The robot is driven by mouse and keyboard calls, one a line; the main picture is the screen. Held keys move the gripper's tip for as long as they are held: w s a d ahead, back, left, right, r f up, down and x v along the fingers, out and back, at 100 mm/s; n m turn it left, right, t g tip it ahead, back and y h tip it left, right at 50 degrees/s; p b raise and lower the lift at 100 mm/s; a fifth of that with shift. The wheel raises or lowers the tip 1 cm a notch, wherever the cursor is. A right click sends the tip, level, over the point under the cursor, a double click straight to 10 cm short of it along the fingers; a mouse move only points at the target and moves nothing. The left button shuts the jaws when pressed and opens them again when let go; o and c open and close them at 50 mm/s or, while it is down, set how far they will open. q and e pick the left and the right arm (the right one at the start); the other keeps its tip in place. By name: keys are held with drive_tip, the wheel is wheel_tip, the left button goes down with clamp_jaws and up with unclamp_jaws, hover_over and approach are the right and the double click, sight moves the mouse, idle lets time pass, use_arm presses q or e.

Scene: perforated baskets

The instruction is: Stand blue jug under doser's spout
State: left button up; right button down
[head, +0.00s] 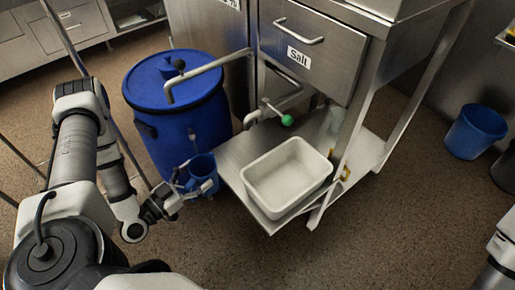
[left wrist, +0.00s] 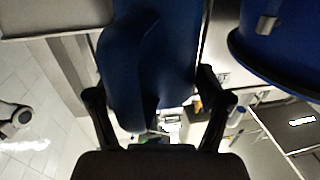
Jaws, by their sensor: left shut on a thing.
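The blue jug (head: 204,168) is held off the floor in front of the large blue barrel, left of the low steel shelf. My left gripper (head: 190,186) is shut on it. In the left wrist view the jug (left wrist: 150,60) fills the space between the two black fingers (left wrist: 158,100). A bent grey pipe (head: 208,66) reaches out over the barrel and turns down at its end. Another pipe with a green-knobbed lever (head: 286,120) sits under the Salt drawer. I cannot tell which of them is the doser's spout. My right gripper is out of view.
The blue lidded barrel (head: 170,105) stands behind the jug. A white tub (head: 287,178) rests on the low steel shelf (head: 238,160), below the Salt drawer (head: 312,48). A blue bucket (head: 470,135) stands at the right. The floor in front is clear.

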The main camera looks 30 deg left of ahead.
use_arm(q)
drive_tip(key=f+b+x, duration=0.1)
drive_tip(key=b+x, duration=0.3)
drive_tip(key=x, duration=0.2)
drive_tip(key=f+b+x, duration=0.1)
drive_tip(key=b+x, duration=0.2)
drive_tip(key=x, duration=0.2)
drive_tip(key=f+b+x, duration=0.2)
drive_tip(key=b+x, duration=0.2)
drive_tip(key=x, duration=0.2)
drive_tip(key=shift+w+d+b, duration=0.15)
drive_tip(key=shift+w+b, duration=0.1)
drive_tip(key=shift+b, duration=0.05)
drive_tip(key=shift+r, duration=0.3)
drive_tip(key=shift+f, duration=0.25)
drive_tip(key=o, duration=1.1)
drive_tip(key=shift+r, duration=0.1)
